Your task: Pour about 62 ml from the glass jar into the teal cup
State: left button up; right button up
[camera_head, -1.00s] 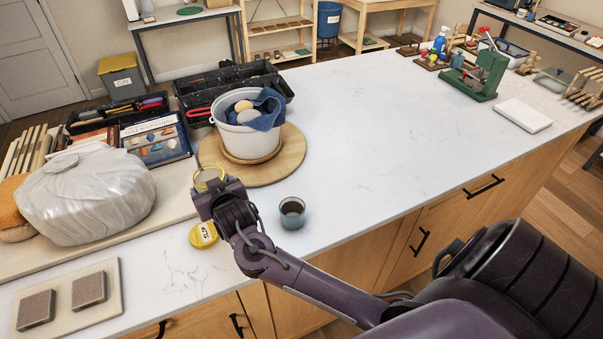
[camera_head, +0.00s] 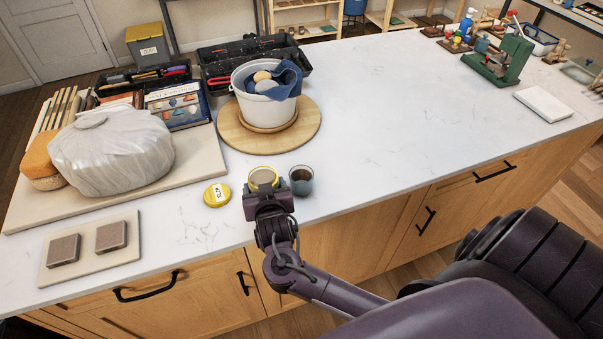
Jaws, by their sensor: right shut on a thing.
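The glass jar (camera_head: 263,177) shows a yellow rim and an open top with pale contents. My right gripper (camera_head: 266,189) is shut on it and hides most of its body. The jar looks about upright; whether it touches the counter I cannot tell. No stream shows between jar and cup. A yellow lid (camera_head: 217,195) with a white label lies on the counter left of the jar. My left gripper is not in view.
A white bucket (camera_head: 262,108) with a blue cloth stands on a round wooden board (camera_head: 232,131) behind the jar. A plastic-wrapped lump (camera_head: 110,150) and a board with two grey blocks (camera_head: 130,225) are at left.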

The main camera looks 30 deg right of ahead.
aim_at(277, 175)
jog(key=shift+r, duration=0.25)
jog(key=shift+d+r+m+y+b, duration=0.3)
jog(key=shift+r+m+b, duration=0.1)
jog(key=shift+r, duration=0.1)
jog(key=d+r+m+y+b, duration=0.1)
jog(key=b, duration=0.1)
jog(key=r+m+y+b, duration=0.1)
jog(key=r+b, duration=0.1)
jog(key=shift+s+d, duration=0.15)
jog(key=shift+d, duration=0.25)
jog(key=shift+d+r+m+y, duration=0.3)
jog(key=shift+r+m, duration=0.2)
jog(key=shift+r, duration=0.2)
jog(key=shift+d, duration=0.15)
jog(key=shift+d+r+m+y, duration=0.1)
jog(key=shift+d+m+y, duration=0.05)
jog(key=shift+m+y, duration=0.2)
jog(key=shift+d, duration=0.15)
jog(key=shift+d+m+y+p, duration=0.1)
jog(key=shift+m+y+p, duration=0.35)
jog(key=shift+s+d, duration=0.1)
jog(key=shift+d, duration=0.6)
